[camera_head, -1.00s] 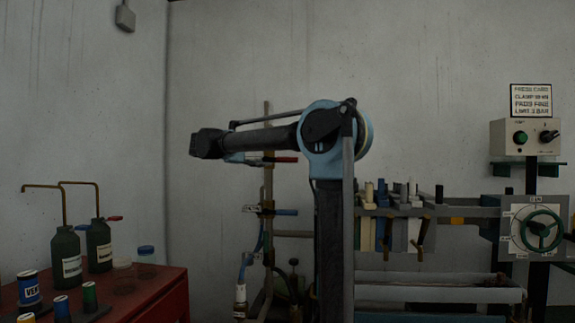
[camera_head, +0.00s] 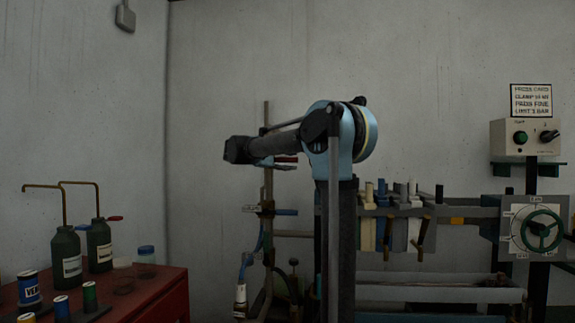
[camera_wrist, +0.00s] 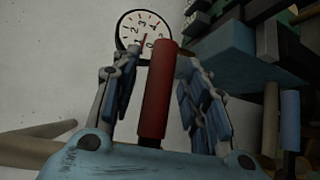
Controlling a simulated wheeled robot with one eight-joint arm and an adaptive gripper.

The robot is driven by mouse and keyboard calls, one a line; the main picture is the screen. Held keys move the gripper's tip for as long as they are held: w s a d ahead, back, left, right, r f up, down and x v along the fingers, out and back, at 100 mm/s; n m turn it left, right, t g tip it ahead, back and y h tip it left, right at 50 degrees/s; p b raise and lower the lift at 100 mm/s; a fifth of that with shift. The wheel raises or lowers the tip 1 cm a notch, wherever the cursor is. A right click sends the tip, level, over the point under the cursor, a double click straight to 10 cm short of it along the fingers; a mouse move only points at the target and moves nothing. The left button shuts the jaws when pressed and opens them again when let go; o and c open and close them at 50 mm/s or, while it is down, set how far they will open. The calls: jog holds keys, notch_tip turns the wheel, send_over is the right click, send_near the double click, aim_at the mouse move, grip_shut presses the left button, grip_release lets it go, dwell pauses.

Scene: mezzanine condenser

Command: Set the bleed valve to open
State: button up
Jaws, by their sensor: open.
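A red lever handle (camera_wrist: 157,90) stands upright in the wrist view, between the two spread fingers of my gripper (camera_wrist: 160,100). Gaps show between the handle and the fingers, so it is not clamped. In the head view a red handle (camera_head: 286,160) shows on the upper part of the vertical pipe, partly hidden by my arm. A blue handle (camera_head: 286,212) sticks out to the right lower on this pipe, beside a small label too small to read. I cannot tell from the labels which handle is the bleed valve. My gripper's fingers are not clear in the head view.
A round gauge (camera_wrist: 145,35) is on the wall behind the red handle. A blue cylinder (camera_wrist: 290,120) and dark blocks crowd the right of the wrist view. A red cabinet (camera_head: 150,298) with bottles stands left. A green handwheel (camera_head: 541,231) is right. Wall space left of the pipe is clear.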

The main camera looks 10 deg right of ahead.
grip_shut()
